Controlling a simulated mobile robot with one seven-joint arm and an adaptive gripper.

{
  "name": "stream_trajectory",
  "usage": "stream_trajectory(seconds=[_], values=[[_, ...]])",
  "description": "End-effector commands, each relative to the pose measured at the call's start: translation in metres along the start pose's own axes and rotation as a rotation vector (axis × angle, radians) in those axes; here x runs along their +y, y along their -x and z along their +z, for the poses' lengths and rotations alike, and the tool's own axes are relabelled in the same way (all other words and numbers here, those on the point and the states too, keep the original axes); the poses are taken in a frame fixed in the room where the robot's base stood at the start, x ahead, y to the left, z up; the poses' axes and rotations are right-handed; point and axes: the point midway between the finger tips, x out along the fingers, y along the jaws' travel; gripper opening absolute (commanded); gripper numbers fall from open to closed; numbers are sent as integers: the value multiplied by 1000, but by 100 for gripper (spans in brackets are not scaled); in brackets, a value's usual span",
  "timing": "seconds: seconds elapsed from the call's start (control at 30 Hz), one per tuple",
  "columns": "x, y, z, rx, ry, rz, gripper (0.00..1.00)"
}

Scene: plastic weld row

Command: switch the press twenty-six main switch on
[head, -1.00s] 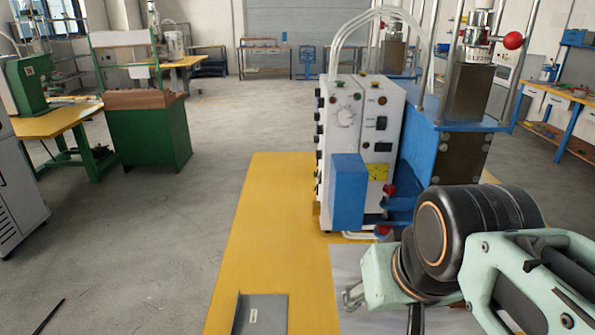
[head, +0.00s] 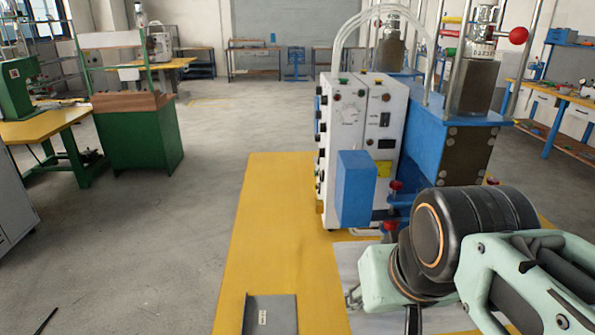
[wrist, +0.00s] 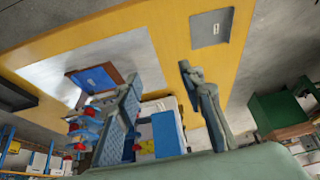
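The press (head: 452,100) stands right of centre in the head view, with a blue body and a metal cylinder. Its white control cabinet (head: 343,112) has small knobs, dark rocker-like switches (head: 384,119) and a yellow label (head: 384,169). I cannot read which switch is the main one. A blue box (head: 356,188) sticks out from its front. My gripper (wrist: 160,78) is open and empty, its two fingers spread in the wrist view. The cabinet shows small beyond the fingers there (wrist: 181,123). In the head view my arm covers the lower right, and the gripper is apart from the cabinet.
A yellow floor area (head: 270,225) lies under the cabinet, with a grey plate (head: 271,314) near me. A green cabinet (head: 140,139) and a yellow-topped table (head: 40,124) stand at left. The grey floor between them and the yellow area is clear.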

Motion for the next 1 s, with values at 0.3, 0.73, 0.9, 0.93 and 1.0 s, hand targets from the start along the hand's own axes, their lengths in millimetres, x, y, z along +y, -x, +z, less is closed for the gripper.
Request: stream_trajectory(seconds=[0.3, 0.73, 0.9, 0.93, 1.0], values=[[0, 47, -25, 0, 0, 0, 0], [0, 100, -53, 0, 0, 0, 0], [0, 97, -52, 0, 0, 0, 0], [0, 97, -52, 0, 0, 0, 0], [0, 97, -52, 0, 0, 0, 0]])
